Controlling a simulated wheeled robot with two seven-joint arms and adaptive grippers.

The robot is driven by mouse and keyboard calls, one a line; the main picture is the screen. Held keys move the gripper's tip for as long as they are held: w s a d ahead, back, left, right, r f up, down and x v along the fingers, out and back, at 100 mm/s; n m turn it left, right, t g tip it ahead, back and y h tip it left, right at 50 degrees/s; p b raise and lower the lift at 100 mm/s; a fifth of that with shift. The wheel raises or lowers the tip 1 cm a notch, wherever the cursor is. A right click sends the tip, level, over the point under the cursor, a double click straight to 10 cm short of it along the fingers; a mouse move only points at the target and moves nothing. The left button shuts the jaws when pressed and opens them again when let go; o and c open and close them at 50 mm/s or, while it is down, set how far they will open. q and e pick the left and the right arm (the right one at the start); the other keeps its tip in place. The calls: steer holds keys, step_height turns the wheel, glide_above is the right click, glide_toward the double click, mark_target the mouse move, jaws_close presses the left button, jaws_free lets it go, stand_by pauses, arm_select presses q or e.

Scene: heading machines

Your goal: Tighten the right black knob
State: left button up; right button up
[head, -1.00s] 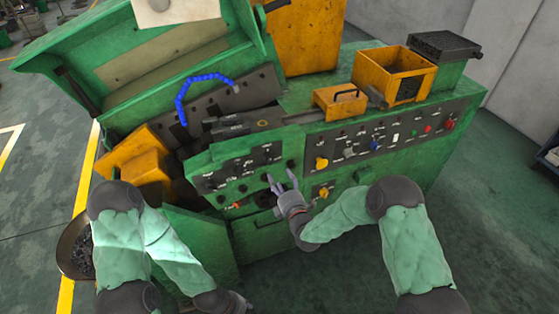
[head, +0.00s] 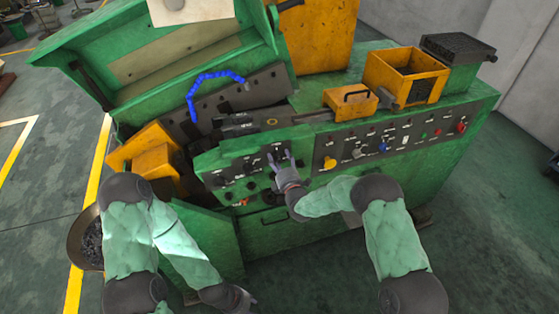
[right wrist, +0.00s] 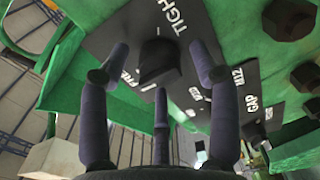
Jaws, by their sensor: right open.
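The right black knob (right wrist: 158,62) sits on a dark plate lettered "TIGHT" in the right wrist view. My right gripper (right wrist: 160,75) is open, its fingers spread on both sides of the knob and a third finger below it. I cannot tell whether any finger touches the knob. In the head view my right gripper (head: 283,162) is at the right end of the small black-knob panel (head: 232,171), and its fingers largely cover the knob there. My left gripper (head: 238,298) hangs low at the bottom, away from the panel; its fingers are unclear.
The green machine (head: 440,120) carries a longer control panel to the right with a yellow knob (head: 329,163) and a red button (head: 461,127). Large dark hex bolts (right wrist: 288,18) stand right of the knob plate. A bowl of dark parts (head: 88,240) is at lower left.

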steer(key=shift+c, duration=0.2)
steer(key=c, duration=1.1)
steer(key=shift+f+b, duration=0.15)
steer(key=shift+b, duration=0.35)
steer(key=m+b, duration=0.8)
steer(key=b, duration=0.3)
steer(key=shift+f+m, duration=0.15)
steer(key=shift+m, duration=0.15)
steer(key=m+b, duration=1)
steer(key=b, duration=0.2)
steer(key=shift+m, duration=0.4)
steer(key=m+b, duration=0.2)
steer(key=b, duration=0.1)
steer(key=shift+m, duration=0.4)
steer(key=shift+r+m+b, duration=0.2)
steer(key=shift+m+b, duration=0.3)
steer(key=shift+m, duration=0.2)
